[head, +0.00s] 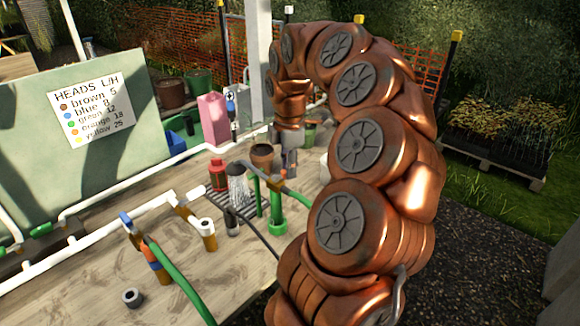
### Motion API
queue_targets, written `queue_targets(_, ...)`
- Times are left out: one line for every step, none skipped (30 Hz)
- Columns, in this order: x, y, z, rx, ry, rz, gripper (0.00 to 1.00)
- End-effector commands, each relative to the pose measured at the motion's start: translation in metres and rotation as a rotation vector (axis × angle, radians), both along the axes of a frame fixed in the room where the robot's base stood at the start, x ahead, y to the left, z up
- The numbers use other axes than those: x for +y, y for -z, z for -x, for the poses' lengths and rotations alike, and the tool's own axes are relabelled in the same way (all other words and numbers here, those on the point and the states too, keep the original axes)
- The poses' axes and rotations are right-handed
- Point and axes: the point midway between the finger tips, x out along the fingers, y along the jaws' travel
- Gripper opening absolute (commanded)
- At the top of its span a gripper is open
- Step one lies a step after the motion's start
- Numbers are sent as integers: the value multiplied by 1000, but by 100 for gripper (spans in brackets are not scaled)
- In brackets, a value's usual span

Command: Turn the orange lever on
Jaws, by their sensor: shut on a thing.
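My gripper (288,163) is small and dark grey at the far end of my copper arm, pointing down over the back right of the bench. Its fingers are shut at an orange piece, the orange lever (291,174), just above the green upright pipe (277,212). The fingers and my arm hide most of the lever, so its angle cannot be told. A blue lever (127,222) sits on a valve at the front left of the bench. A tan lever (183,209) sits on the white pipe.
A shower head (238,188) and a red can (217,174) stand by a black grate. A brown pot (262,155) is close to my gripper. A green hose (180,280) runs off the front edge. A sign board (92,106) stands behind. The bench's front middle is clear.

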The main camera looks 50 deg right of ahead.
Motion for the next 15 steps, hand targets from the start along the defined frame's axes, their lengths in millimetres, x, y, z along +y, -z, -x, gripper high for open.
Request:
queue_targets(0,-2,-2,0,-43,-2,0)
queue_targets(0,-2,-3,1,-70,-1,0)
queue_targets(-1,-2,-4,1,-106,0,0)
queue_targets(-1,-2,-5,0,-131,-1,0)
queue_targets(-2,-2,-5,1,-157,-1,0)
queue_targets(-2,-2,-7,1,-190,-2,0)
queue_targets(-2,-1,-8,1,-215,-1,0)
queue_targets(-2,-1,-8,1,-237,0,0)
queue_targets(-3,-1,-9,1,-266,1,0)
queue_targets(-3,-1,-10,2,-288,1,0)
queue_targets(-3,-1,-11,2,-307,1,0)
queue_targets(-3,-1,-11,1,-331,2,0)
queue_targets(-3,-1,-12,1,-349,1,0)
queue_targets(-3,-1,-13,0,-364,2,0)
queue_targets(-3,-1,-13,1,-385,3,0)
